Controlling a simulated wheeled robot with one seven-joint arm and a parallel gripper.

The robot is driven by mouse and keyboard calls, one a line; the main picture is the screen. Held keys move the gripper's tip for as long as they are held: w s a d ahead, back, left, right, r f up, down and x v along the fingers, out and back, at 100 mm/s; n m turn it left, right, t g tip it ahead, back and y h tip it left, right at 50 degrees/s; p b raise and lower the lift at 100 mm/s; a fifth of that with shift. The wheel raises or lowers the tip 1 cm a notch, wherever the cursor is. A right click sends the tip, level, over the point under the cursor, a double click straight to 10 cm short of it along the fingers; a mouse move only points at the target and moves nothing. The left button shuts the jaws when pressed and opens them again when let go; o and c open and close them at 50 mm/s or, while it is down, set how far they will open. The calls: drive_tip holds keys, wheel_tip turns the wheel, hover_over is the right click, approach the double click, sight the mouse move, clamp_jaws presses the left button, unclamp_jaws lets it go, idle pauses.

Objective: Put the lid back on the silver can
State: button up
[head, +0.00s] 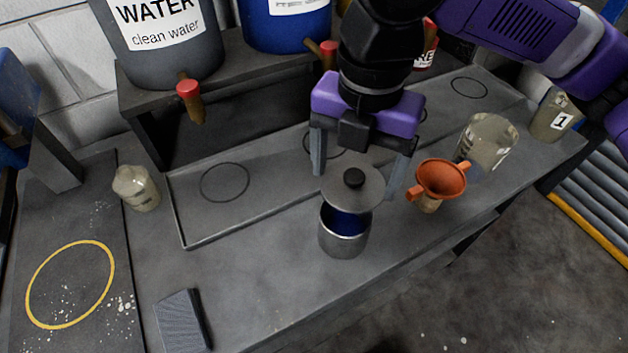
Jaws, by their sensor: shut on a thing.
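The silver can (344,240) stands upright on the grey bench, with blue showing inside its open top. The round grey lid (340,194) with a black knob is just above the can, offset toward the back and right in the picture. It overlaps the far part of the opening from this view; the exact gap in height cannot be told. My gripper (355,184) points down from above, its two grey fingers at the lid's left and right edges, shut on the lid. The contact at the right edge is hard to see.
An orange funnel (441,178) and a clear jar (487,142) stand close to the right. A numbered jar (552,116) is farther right. A small jar (135,188) and a dark block (182,320) are left. The tapped water container (167,45) stands behind on a shelf.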

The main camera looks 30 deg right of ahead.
sight(350, 188)
drive_tip(key=shift+a+f, duration=0.2)
drive_tip(key=shift+f, duration=0.05)
wheel_tip(350, 188, down, 4)
drive_tip(key=b, duration=0.4)
drive_tip(key=shift+f+b, duration=0.75)
drive_tip(key=shift+f, duration=0.25)
drive_tip(key=shift+p, duration=0.5)
idle(0.4)
drive_tip(key=shift+f, duration=0.1)
idle(1.6)
drive_tip(key=o, duration=1.2)
drive_tip(key=shift+o, duration=0.2)
drive_tip(key=shift+p, duration=0.3)
